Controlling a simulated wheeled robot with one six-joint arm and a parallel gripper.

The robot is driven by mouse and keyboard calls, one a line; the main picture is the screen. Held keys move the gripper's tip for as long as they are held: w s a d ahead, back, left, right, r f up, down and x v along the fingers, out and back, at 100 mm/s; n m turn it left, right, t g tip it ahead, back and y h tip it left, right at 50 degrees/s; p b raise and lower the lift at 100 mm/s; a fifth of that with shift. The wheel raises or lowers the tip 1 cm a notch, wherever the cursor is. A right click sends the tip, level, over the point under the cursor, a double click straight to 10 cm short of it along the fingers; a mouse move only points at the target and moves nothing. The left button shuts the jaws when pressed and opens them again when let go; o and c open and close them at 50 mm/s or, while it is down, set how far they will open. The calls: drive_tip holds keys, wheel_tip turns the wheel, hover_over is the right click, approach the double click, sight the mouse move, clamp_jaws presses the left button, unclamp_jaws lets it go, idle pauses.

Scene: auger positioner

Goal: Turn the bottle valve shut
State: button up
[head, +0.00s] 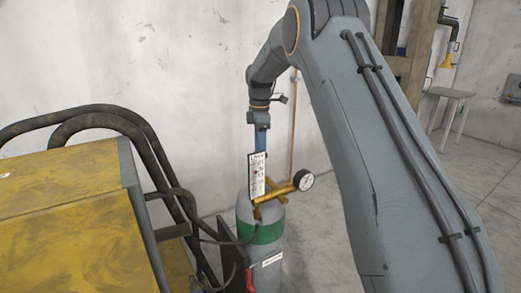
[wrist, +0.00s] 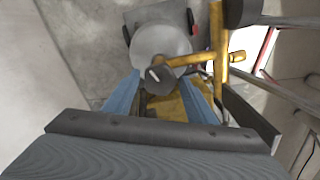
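The gas bottle (head: 262,255) stands upright by the wall, grey with a green band. Its brass valve fitting (head: 270,195) carries a round gauge (head: 303,180) on the right. My gripper (head: 261,148) points down over the bottle top; a white label plate hides its tips in the head view. In the wrist view my gripper's (wrist: 160,80) two blue fingers stand apart. A dark round valve knob (wrist: 158,80) shows between the fingertips, with gaps visible on both sides. The pale bottle shoulder (wrist: 160,42) and brass pipe (wrist: 195,59) lie beyond. I cannot tell how deep the fingers reach around the knob.
A white label plate (head: 257,177) hangs in front of the valve. A yellow machine (head: 70,220) with thick black hoses (head: 130,122) fills the left, close to the bottle. A bare wall is behind. Open floor (head: 310,235) lies right of the bottle. A small stool (head: 449,93) stands far right.

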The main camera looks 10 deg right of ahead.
drive_tip(key=c, duration=0.7)
drive_tip(key=shift+c, duration=0.2)
drive_tip(key=shift+m, duration=0.3)
drive_tip(key=m+b, duration=0.1)
drive_tip(key=m, duration=0.3)
drive_tip(key=m+b, duration=0.1)
drive_tip(key=m, duration=0.4)
drive_tip(key=shift+r+m, duration=0.1)
drive_tip(key=shift+m, duration=0.3)
drive_tip(key=m+b, duration=0.1)
drive_tip(key=m, duration=0.5)
drive_tip(key=shift+w, duration=0.1)
drive_tip(key=m, duration=0.6)
drive_tip(key=shift+r, duration=0.1)
drive_tip(key=shift+m, duration=0.3)
